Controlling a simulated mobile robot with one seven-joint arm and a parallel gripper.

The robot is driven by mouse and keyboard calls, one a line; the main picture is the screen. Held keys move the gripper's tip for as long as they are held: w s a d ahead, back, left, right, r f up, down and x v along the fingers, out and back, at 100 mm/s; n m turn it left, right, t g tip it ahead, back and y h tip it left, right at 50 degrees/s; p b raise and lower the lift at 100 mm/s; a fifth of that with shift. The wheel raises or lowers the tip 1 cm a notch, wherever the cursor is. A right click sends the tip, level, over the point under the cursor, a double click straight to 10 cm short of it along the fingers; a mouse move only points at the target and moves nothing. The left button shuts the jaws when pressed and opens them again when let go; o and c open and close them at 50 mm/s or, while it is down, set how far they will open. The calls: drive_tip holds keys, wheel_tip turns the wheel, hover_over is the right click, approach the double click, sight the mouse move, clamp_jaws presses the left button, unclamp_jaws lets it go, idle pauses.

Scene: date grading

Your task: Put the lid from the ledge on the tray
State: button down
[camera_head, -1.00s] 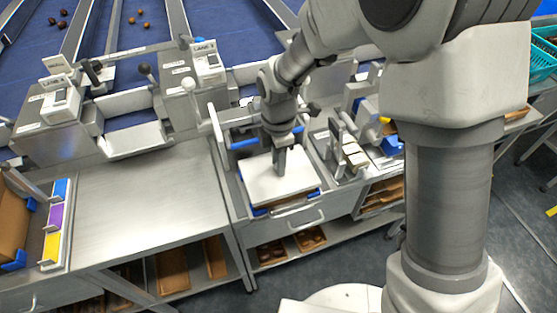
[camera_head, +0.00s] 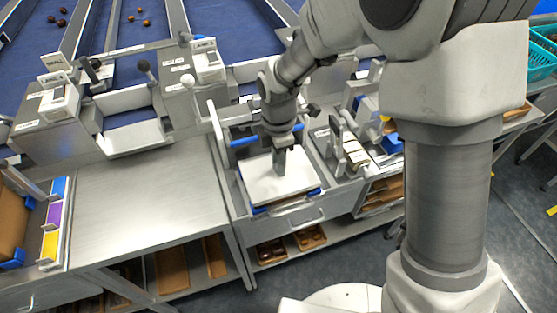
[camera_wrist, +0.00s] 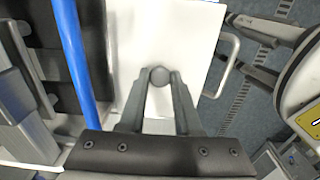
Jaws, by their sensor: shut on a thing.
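The lid (camera_head: 268,187) is a flat white square panel in the head view, lying level over the tray's place with blue corners showing at its edges. In the wrist view the lid (camera_wrist: 190,50) fills the middle, with a round grey knob (camera_wrist: 158,76) on it. My gripper (camera_head: 280,168) points down at the lid's middle. In the wrist view my gripper (camera_wrist: 158,82) is shut on the knob. The tray is mostly hidden under the lid; I cannot tell whether the lid touches it.
A blue bar (camera_head: 245,141) runs behind the lid. A scale-like device (camera_head: 352,150) stands close on the right. A drawer handle (camera_head: 308,222) juts out in front. The steel bench top (camera_head: 150,200) on the left is clear.

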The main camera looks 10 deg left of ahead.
drive_tip(key=shift+f, duration=0.2)
drive_tip(key=shift+c, duration=0.6)
unclamp_jaws()
drive_tip(key=shift+r+p, duration=2.55)
drive_tip(key=shift+r, duration=0.95)
